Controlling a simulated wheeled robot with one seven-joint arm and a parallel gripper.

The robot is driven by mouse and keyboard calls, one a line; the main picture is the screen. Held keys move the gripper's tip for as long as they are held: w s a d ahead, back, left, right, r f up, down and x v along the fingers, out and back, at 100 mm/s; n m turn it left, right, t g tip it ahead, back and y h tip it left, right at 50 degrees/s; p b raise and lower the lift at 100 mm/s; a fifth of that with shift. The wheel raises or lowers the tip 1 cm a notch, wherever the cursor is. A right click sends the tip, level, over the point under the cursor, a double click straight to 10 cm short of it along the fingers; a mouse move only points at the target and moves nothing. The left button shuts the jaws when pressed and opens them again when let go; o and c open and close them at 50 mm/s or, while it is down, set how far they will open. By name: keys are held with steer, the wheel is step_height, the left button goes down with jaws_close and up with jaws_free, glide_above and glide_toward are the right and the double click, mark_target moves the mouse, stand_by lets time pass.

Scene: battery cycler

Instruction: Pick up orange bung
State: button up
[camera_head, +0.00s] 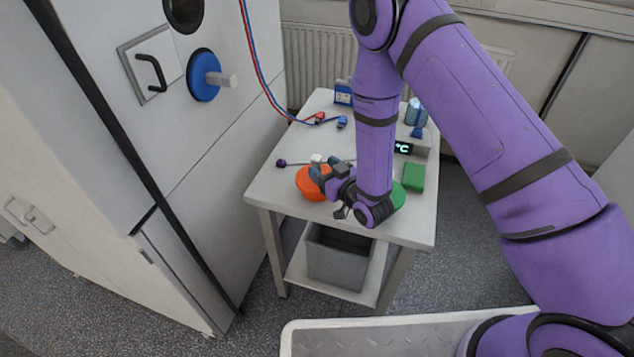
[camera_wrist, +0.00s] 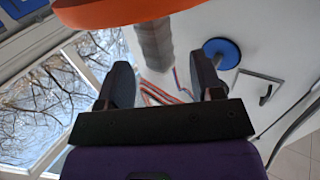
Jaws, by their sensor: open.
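The orange bung (camera_head: 309,186) is a round orange disc at the front left of the small table, partly hidden by my gripper (camera_head: 326,173). In the wrist view its orange disc (camera_wrist: 110,12) fills part of the top edge, and its grey stem (camera_wrist: 154,42) points between my two fingers (camera_wrist: 161,72). The fingers are open, one on each side of the stem, with gaps visible on both sides. The bung appears to rest on the table; its underside is hidden.
A green round thing (camera_head: 398,195) and a green block (camera_head: 413,177) are close right of my gripper. A thin rod with a purple end (camera_head: 281,163) lies behind the bung. A blue bung (camera_head: 203,75) sits in the cabinet's front. A grey bin (camera_head: 340,262) stands below.

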steer(key=shift+x, duration=2.75)
jaws_close()
steer(key=shift+r, duration=0.1)
